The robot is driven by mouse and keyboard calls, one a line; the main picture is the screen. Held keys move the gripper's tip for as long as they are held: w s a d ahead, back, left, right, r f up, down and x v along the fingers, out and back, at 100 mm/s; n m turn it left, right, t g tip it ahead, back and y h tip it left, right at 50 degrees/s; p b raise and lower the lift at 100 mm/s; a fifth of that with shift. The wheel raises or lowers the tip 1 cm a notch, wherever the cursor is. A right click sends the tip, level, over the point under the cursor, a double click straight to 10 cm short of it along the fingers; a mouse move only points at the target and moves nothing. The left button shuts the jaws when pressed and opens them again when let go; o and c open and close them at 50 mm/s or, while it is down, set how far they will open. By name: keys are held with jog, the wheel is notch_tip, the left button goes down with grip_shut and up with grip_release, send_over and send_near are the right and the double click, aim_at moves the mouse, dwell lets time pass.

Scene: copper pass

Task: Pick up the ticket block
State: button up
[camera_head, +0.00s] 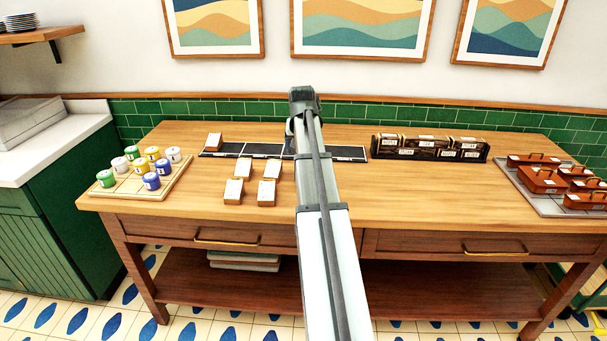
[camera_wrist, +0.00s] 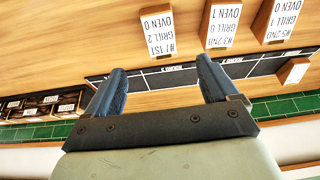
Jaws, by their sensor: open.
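Several wooden ticket blocks with white printed labels are in view. In the head view, a near group stands on the table left of my arm, including a front-left block (camera_head: 233,192) and a front-right block (camera_head: 267,193). One more block (camera_head: 214,142) stands at the left end of a black sectioned strip (camera_head: 264,150). The wrist view shows blocks labelled "#1 1ST" (camera_wrist: 159,33), "#3 2ND" (camera_wrist: 216,26) and "#5 2ND" (camera_wrist: 280,20), beyond my fingertips. My gripper (camera_wrist: 160,68) is open with nothing between its fingers, over the strip. My arm hides its fingers in the head view.
A wooden board (camera_head: 125,190) with coloured jars stands at the left. A dark rack (camera_head: 428,148) of labelled blocks stands right of my arm. A grey tray (camera_head: 540,205) with handled brown boxes is at the far right.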

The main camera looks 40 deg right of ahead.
jog(key=x, duration=0.8)
jog(key=shift+x, duration=2.65)
jog(key=shift+w, duration=0.15)
jog(key=shift+r, duration=0.1)
jog(key=c, duration=1.1)
